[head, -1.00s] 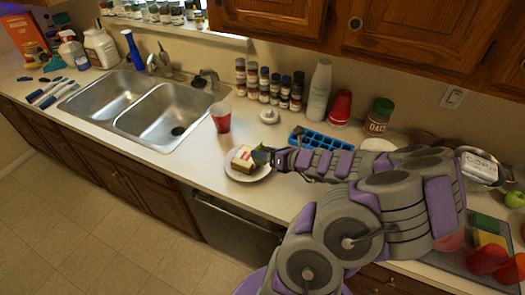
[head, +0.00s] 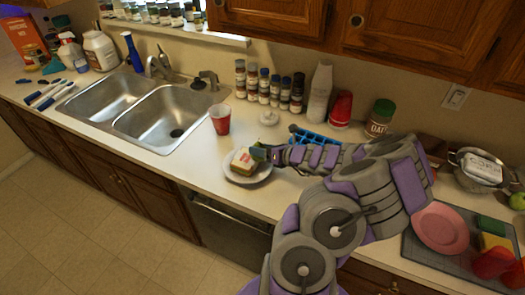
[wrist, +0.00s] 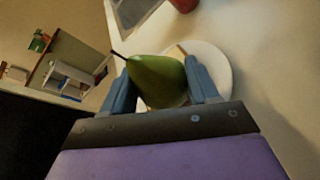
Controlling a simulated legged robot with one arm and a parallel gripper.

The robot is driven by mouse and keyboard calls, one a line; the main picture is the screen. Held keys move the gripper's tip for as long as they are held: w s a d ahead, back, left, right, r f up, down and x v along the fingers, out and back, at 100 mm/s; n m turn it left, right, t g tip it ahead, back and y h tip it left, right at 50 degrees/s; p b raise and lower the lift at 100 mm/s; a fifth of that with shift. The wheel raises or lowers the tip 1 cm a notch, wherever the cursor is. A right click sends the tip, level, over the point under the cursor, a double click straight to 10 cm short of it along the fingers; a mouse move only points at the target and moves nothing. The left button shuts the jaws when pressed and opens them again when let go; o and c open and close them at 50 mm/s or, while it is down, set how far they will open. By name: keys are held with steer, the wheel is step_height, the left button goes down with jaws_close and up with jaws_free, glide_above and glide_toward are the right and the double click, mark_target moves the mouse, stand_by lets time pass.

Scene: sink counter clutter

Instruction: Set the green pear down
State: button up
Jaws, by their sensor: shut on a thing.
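The green pear (wrist: 158,80) is between the two fingers of my gripper (wrist: 160,88) in the wrist view, its stem pointing up and left. My gripper is shut on it. In the head view the pear (head: 258,152) shows only as a small green patch at my gripper (head: 266,154), over the right side of a white plate (head: 239,179). A yellow and white block-like item (head: 243,162) is on the plate, close to the pear. The plate also shows behind the pear in the wrist view (wrist: 216,62). I cannot tell whether the pear touches the plate.
A red cup (head: 220,120) stands behind the plate, near the double sink (head: 160,112). Several spice jars (head: 264,85) line the wall. The counter in front of the sink is clear.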

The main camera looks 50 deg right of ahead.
steer(key=shift+f, duration=0.45)
steer(key=shift+f, duration=0.15)
steer(key=o, duration=1.1)
steer(key=shift+o, duration=0.2)
